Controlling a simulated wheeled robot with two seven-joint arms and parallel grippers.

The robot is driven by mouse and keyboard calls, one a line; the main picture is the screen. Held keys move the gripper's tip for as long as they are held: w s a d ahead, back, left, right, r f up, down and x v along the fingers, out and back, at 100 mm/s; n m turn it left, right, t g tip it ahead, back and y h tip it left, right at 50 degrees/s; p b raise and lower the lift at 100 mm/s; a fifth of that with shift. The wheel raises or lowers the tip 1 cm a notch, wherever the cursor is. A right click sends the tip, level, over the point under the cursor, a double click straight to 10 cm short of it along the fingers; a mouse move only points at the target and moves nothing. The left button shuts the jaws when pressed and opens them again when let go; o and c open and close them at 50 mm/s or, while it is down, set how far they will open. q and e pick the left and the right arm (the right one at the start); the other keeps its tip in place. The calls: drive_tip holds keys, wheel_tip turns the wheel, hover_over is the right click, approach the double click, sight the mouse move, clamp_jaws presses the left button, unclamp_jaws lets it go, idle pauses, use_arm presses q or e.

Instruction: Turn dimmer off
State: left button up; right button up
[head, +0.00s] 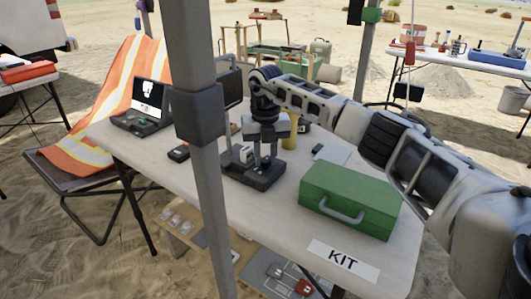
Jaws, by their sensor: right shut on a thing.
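A dark device with a flat black base (265,177) stands on the white table (225,207), left of the green case. It looks like the dimmer, but no label or setting can be read. My right gripper (260,155) points down over this device, its fingers shut on a small part of it that the fingers hide. A small white piece (246,154) shows beside the fingers. My left gripper is out of view.
A green case (350,198) and a KIT label (343,260) are on the table's right half. A laptop-like device (148,107) is at its left end. A grey tent pole (207,170) rises in front of the table. A tall yellow item (290,137) stands behind my gripper.

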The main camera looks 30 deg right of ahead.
drive_tip(key=n+p, duration=0.2)
drive_tip(key=n, duration=0.2)
drive_tip(key=shift+r, duration=0.15)
drive_tip(key=n+p, duration=0.1)
drive_tip(key=n, duration=0.3)
drive_tip(key=shift+n, duration=0.3)
drive_tip(key=n, duration=0.4)
drive_tip(key=shift+n+p, duration=0.3)
drive_tip(key=shift+p, duration=0.1)
drive_tip(key=n, duration=1.3)
drive_tip(key=shift+n+b, duration=0.3)
drive_tip(key=shift+b, duration=0.05)
drive_tip(key=n, duration=0.4)
drive_tip(key=shift+n+b, duration=0.35)
drive_tip(key=shift+n, duration=1.65)
